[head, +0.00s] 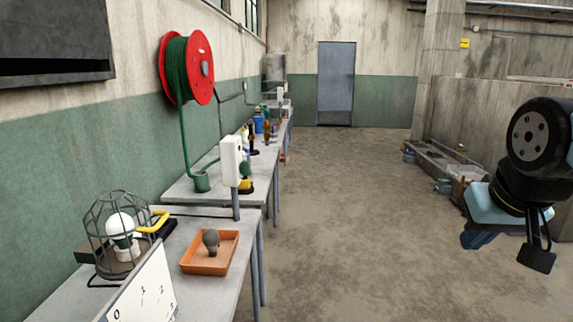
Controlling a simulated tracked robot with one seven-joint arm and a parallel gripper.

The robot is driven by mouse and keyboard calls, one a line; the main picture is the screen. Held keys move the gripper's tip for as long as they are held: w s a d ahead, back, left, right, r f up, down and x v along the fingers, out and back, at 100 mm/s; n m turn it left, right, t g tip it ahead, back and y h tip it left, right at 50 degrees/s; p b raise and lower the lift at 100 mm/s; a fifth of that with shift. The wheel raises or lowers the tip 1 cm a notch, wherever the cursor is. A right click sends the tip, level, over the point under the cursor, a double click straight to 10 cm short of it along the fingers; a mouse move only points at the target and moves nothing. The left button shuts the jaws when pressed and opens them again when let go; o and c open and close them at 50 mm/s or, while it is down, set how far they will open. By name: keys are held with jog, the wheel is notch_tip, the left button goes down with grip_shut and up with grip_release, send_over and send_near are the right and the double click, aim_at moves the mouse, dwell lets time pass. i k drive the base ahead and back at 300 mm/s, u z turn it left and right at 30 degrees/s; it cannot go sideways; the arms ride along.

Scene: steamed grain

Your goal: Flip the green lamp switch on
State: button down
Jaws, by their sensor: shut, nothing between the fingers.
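No switch that I can clearly tell as the green lamp switch shows in the head view. A caged lamp (120,224) with a white bulb and a dark green neck stands on the near bench at the left. A white panel (147,287) with dark numbers stands tilted in front of it, cut by the lower edge. A white box (231,160) on a grey post stands farther back; its front face is hardly visible. My gripper (537,258) is at the far right, over the floor, well away from the bench. It is shut and empty, partly hidden by my arm.
An orange tray (205,266) with a dark grey bulb-shaped thing lies on the near bench. A yellow-handled tool (158,224) lies behind it. A red hose reel (200,68) hangs on the left wall. The middle floor (340,200) is clear up to the grey door (336,84).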

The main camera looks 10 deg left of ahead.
aim_at(245, 167)
jog(key=u, duration=0.1)
jog(key=i, duration=0.1)
jog(key=z, duration=1.6)
jog(key=i, duration=1.8)
jog(key=u, duration=3.5)
